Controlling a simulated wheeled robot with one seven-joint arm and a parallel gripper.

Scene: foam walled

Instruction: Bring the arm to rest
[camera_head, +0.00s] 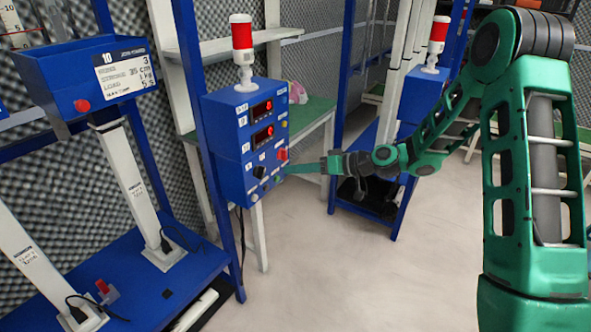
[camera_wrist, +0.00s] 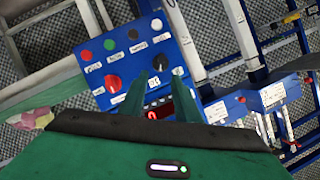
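My green arm (camera_head: 535,170) comes in from the right and reaches left across the aisle, bent at the elbow. My gripper (camera_head: 287,172) is at the front face of the blue control box (camera_head: 228,148), near its lower knobs; I cannot tell whether it touches. In the wrist view, my gripper's two green fingers (camera_wrist: 158,90) stand apart with nothing between them. Behind them, the box (camera_wrist: 128,70) shows a large red knob (camera_wrist: 113,83), a smaller red button (camera_wrist: 86,55), a green button (camera_wrist: 109,44) and other knobs.
A red-and-white signal light (camera_head: 242,50) tops the box. A blue test rig (camera_head: 140,275) stands at left. A second blue box (camera_head: 425,92) on a blue frame stands behind my arm. A green-topped table (camera_head: 312,118) is behind the first box. Pale floor (camera_head: 350,285) is clear in front.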

